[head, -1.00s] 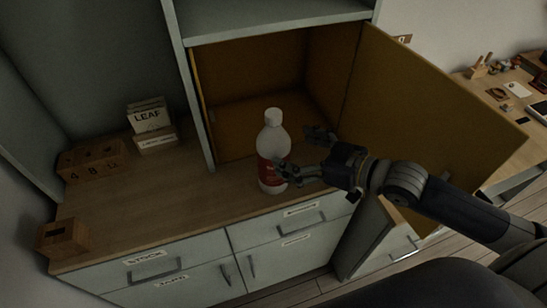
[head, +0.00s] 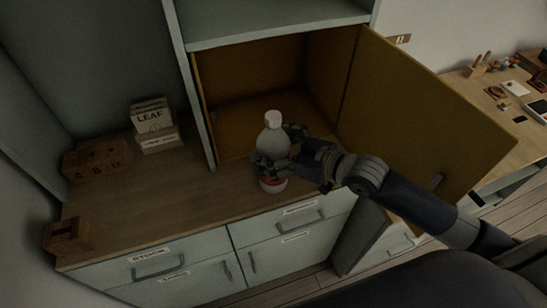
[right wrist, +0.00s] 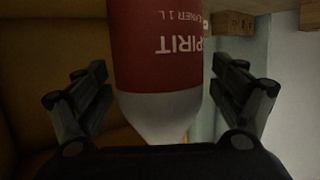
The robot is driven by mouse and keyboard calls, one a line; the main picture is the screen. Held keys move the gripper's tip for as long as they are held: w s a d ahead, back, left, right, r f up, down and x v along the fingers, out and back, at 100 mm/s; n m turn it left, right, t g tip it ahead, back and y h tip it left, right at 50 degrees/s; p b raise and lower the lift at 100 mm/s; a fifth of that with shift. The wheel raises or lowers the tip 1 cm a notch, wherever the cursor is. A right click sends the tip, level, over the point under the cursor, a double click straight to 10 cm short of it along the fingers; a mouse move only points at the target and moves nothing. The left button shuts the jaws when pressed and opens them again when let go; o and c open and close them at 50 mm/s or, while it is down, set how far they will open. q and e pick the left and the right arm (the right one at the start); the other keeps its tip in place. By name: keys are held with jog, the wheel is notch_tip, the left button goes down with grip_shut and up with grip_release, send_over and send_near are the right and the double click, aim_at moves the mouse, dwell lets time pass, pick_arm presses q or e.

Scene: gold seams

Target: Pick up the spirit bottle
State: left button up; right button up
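The spirit bottle (head: 272,143) is white with a white cap and a red label. It stands upright on the wooden counter in front of the open cabinet. My right gripper (head: 278,150) reaches in from the right, with its fingers on either side of the bottle's body and hiding part of the label. In the right wrist view the bottle (right wrist: 157,60) appears upside down between the two fingers. The fingers are spread, with a narrow gap visible beside the bottle. My left gripper is not in view.
The cabinet door (head: 415,115) stands open at the right, close behind my right arm. A card box marked LEAF (head: 154,123) and wooden blocks (head: 96,157) are at the left of the counter (head: 190,195). Labelled drawers are below. A desk is at the far right.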

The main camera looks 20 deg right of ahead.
jog(key=c, duration=1.8)
jog(key=shift+r, duration=0.15)
grip_shut()
